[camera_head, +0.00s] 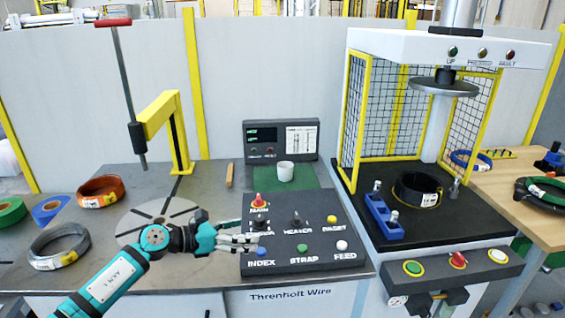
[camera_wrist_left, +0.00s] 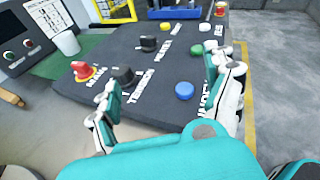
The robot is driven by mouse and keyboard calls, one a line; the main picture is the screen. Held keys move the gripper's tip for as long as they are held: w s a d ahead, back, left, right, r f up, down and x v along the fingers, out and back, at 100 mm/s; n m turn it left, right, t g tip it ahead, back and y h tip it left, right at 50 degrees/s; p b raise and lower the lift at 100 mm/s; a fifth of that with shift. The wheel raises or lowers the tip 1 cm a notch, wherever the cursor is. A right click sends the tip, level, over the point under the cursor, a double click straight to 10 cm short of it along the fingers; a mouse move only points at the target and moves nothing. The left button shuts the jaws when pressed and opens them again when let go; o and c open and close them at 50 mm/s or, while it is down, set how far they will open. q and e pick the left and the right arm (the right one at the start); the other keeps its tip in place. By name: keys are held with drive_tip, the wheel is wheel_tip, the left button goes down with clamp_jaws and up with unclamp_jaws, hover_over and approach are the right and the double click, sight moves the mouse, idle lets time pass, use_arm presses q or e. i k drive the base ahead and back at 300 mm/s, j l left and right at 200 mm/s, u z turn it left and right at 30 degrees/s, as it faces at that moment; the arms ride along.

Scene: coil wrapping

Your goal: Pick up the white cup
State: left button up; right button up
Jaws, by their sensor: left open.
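The white cup (camera_head: 285,171) stands upright on a green mat (camera_head: 262,178) in front of the dark display box, behind the control panel. In the left wrist view the cup (camera_wrist_left: 67,43) shows at the upper left, beyond the panel. My left gripper (camera_head: 256,242) is over the left side of the control panel, nearer the front than the cup and apart from it. Its two fingers are spread and empty; in the left wrist view (camera_wrist_left: 168,98) the panel shows between them. My right gripper is not in view.
The control panel (camera_head: 305,256) with raised knobs and buttons lies between my left gripper and the cup. The display box (camera_head: 281,141) stands close behind the cup. A wooden stick (camera_head: 229,175) lies to its left. A caged press (camera_head: 420,205) stands at the right.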

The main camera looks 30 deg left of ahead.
sight(285, 171)
drive_tip(key=i+j, duration=0.9)
drive_tip(key=j, duration=0.15)
